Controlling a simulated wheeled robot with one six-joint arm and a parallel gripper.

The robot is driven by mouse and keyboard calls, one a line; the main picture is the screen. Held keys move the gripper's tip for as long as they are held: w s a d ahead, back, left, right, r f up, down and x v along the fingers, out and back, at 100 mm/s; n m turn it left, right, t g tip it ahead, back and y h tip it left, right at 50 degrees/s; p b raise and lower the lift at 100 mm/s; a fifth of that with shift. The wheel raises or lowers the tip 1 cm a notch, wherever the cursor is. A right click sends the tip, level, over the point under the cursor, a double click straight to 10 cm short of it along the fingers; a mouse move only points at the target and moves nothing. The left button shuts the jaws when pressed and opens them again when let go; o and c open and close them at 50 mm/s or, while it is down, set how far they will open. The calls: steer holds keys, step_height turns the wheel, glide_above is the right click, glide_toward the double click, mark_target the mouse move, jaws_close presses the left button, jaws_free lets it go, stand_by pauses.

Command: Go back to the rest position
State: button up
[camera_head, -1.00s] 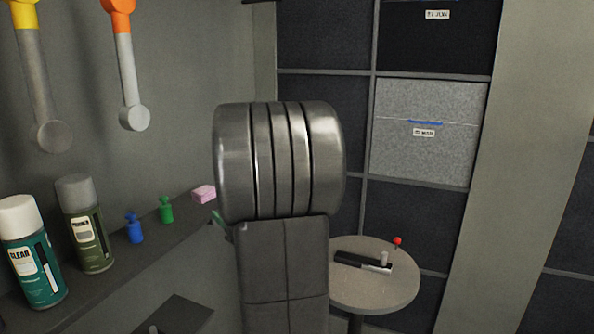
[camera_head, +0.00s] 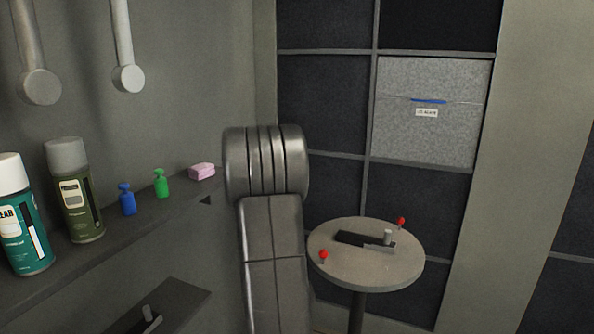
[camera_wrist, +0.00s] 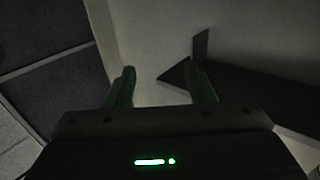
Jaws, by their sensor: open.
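My gripper (camera_wrist: 162,88) shows in the wrist view with its two green fingers spread apart and nothing between them. Beyond the fingers are a pale wall and a dark angular ledge. In the head view my arm stands upright in the middle and hides the gripper.
A round table (camera_head: 345,277) at right holds a dark device (camera_head: 365,240) and two red-topped pins (camera_head: 323,255). The left shelf (camera_head: 100,252) carries two spray cans (camera_head: 75,190), blue (camera_head: 127,200) and green (camera_head: 161,184) bottles and a pink block (camera_head: 202,171). A grey box (camera_head: 428,135) sits in the wall cabinet.

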steer(key=d+f+m+t+h+b, duration=0.1)
steer(key=d+f+h+b, duration=0.1)
steer(key=f, duration=0.6)
steer(key=shift+d+f+m+h, duration=0.15)
steer(key=shift+d+m+h, duration=0.2)
steer(key=shift+d, duration=0.35)
steer(key=shift+b, duration=0.3)
